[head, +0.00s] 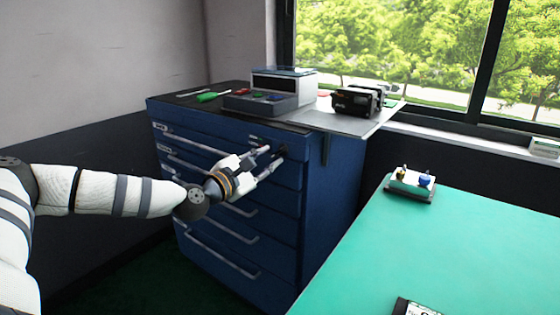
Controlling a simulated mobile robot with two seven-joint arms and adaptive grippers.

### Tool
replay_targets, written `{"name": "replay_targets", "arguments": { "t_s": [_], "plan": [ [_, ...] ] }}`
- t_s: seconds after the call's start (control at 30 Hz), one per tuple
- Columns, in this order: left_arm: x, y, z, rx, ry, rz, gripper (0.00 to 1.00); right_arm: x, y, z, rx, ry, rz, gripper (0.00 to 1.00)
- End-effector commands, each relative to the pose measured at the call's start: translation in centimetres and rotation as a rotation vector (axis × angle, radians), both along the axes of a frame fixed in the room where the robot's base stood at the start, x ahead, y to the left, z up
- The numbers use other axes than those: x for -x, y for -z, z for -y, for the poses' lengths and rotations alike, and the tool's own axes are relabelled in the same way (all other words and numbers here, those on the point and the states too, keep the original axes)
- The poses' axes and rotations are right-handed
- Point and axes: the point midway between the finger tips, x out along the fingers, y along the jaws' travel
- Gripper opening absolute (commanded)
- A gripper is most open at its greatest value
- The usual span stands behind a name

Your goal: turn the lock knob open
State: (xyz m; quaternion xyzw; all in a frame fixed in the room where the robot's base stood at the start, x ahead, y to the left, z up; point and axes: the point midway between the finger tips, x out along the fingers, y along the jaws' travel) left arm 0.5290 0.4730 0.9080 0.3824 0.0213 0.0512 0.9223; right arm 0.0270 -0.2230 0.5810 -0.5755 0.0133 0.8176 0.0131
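The blue drawer cabinet (335,205) stands left of centre against the wall. The lock knob (283,150) looks like a small dark piece at the right end of the top drawer front. My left gripper (276,154) reaches in from the left across the drawer fronts. Its two fingers are spread, with the tips right at the knob, one on the upper left and one on the lower right. I cannot tell whether either fingertip touches the knob. The knob's turn position is too small to read. My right gripper is out of view.
On the cabinet top are a grey device with coloured buttons (262,103), a black device (353,103) and a green-handled tool (211,96). Drawer handles (222,256) stick out below my gripper. A green table (450,250) bearing a small valve block (410,184) fills the right.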

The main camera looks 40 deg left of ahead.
Motion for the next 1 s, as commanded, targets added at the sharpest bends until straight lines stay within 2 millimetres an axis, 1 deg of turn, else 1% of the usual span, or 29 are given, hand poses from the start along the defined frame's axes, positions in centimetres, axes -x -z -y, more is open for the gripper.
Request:
{"name": "replay_targets", "arguments": {
  "t_s": [0.03, 0.1, 0.2, 0.47, 0.6, 1.0],
  "plan": [
    [-0.9, 0.4, 0.0, -0.002, 0.002, -0.005, 0.27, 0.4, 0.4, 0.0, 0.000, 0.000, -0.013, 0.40],
    [-1.9, 0.3, -0.2, -0.003, 0.001, -0.004, 0.27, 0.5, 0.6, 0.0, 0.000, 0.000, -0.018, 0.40],
    [-2.7, 0.1, -0.3, -0.001, 0.001, -0.001, 0.27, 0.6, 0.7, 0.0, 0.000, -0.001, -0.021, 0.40],
    [-2.9, -0.1, -0.3, 0.001, 0.000, 0.002, 0.27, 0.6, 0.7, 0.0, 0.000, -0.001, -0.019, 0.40],
    [-2.9, -0.1, -0.3, 0.001, 0.001, 0.001, 0.00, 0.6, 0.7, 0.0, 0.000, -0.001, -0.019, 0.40],
    [-2.9, -0.2, -0.3, -0.027, 0.000, -0.002, 0.00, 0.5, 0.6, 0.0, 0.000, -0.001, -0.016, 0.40]
  ]
}}
